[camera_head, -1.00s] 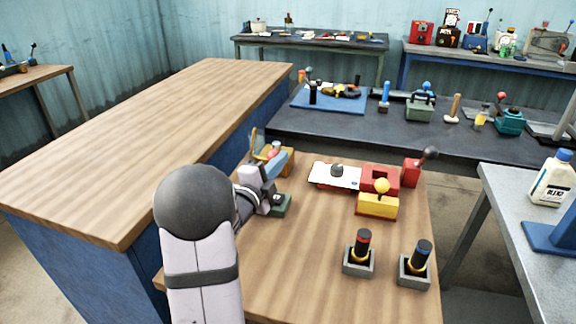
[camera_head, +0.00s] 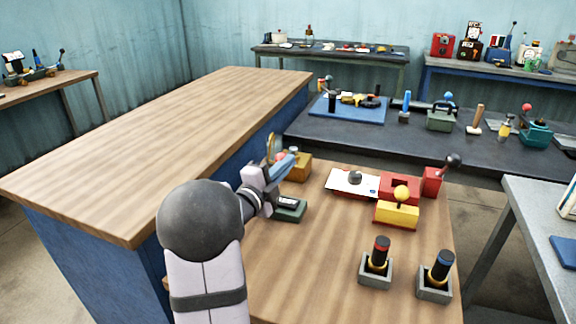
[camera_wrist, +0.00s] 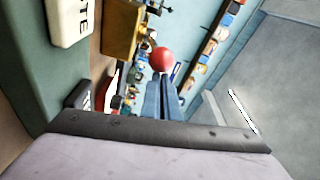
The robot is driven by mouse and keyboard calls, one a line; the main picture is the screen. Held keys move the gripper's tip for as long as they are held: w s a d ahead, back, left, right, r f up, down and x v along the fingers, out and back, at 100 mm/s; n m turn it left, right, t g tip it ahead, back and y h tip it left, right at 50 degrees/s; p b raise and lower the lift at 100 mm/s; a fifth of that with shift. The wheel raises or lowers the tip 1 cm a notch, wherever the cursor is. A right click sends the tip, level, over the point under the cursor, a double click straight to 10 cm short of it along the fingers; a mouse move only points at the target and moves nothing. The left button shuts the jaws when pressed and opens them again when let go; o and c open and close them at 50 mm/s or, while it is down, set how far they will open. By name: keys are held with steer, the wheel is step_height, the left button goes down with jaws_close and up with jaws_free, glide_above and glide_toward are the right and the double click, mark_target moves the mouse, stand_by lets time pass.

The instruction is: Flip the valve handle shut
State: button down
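An orange-yellow block (camera_head: 299,167) with a red ball knob (camera_head: 281,157) stands at the left back of the near wooden table. I take this as the valve and its handle, but no label confirms it. In the wrist view the yellow block (camera_wrist: 122,28) is at the top and the red ball (camera_wrist: 162,60) is just past my fingertips. My gripper (camera_head: 284,163) is beside the knob; its two blue fingers (camera_wrist: 161,84) lie close together and look shut, with nothing visible between them. I cannot tell whether they touch the knob.
A green box (camera_head: 289,210) sits below my gripper. A yellow upright piece (camera_head: 270,146) stands behind the knob. To the right are a white plate (camera_head: 345,183), a yellow block with a ball (camera_head: 396,215) and two grey-based knobs (camera_head: 376,270). The front middle of the table is clear.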

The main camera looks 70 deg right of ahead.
steer(key=shift+w+t, duration=0.4)
steer(key=shift+w, duration=0.1)
steer(key=s+b, duration=0.1)
steer(key=s, duration=0.4)
steer(key=w+a+b, duration=0.1)
steer(key=w+a, duration=0.4)
steer(key=a, duration=0.4)
steer(key=shift+a+g, duration=0.2)
steer(key=shift+g, duration=0.2)
steer(key=shift+w, duration=0.1)
